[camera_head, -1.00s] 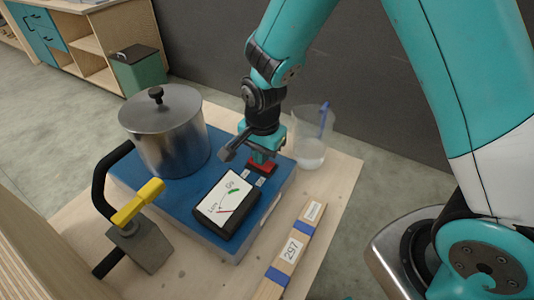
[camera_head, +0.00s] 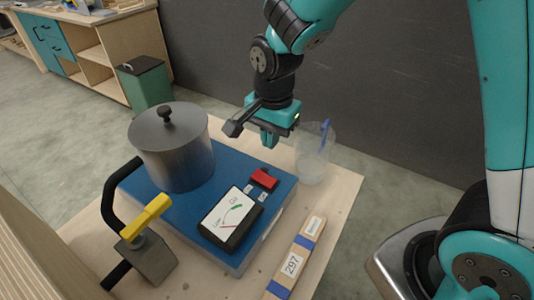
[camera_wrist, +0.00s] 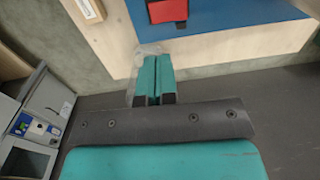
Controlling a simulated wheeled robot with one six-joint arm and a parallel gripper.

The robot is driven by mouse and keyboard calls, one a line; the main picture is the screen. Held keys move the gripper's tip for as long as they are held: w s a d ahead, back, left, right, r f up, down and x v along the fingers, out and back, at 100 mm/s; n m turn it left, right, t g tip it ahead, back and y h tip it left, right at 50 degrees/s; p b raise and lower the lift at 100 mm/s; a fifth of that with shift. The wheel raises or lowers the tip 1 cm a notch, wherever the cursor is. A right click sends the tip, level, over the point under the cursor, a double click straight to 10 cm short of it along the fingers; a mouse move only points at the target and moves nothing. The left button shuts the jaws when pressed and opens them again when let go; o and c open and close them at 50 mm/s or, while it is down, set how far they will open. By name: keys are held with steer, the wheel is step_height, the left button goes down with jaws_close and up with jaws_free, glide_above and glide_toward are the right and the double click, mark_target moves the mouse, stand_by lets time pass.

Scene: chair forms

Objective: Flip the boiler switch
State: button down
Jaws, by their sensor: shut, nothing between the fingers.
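The two teal fingers lie together in the wrist view (camera_wrist: 157,80). A black gauge box (camera_head: 231,218) with a white dial stands next to the switch on the base.
A clear cup (camera_head: 312,160) with a blue stick stands close to my gripper on the right. A yellow-handled valve (camera_head: 147,215) on a black pipe is at the left. A wooden strip labelled 297 (camera_head: 296,258) lies at the front right of the wooden table (camera_head: 337,200).

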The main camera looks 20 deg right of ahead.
steer(key=shift+s+d+r, duration=0.1)
steer(key=shift+s+r, duration=0.05)
steer(key=shift+r, duration=1)
steer(key=s+a+r+n+y, duration=0.1)
steer(key=s+r+n+y, duration=0.1)
steer(key=s+r+n, duration=0.5)
steer(key=s+a+r+n+y, duration=0.2)
steer(key=s+r+n, duration=0.1)
steer(key=s+n, duration=0.75)
steer(key=m+t+h+b, duration=0.1)
steer(key=m+h+b, duration=0.15)
steer(key=m, duration=1.55)
glide_above(257, 174)
steer(key=s+d, duration=0.2)
step_height(257, 174, down, 10)
steer(key=shift+h, duration=0.25)
steer(key=f, duration=0.4)
steer(key=w+a+f+p, duration=0.1)
steer(key=f, duration=0.9)
steer(key=shift+w+a, duration=0.35)
steer(key=shift+a, duration=0.05)
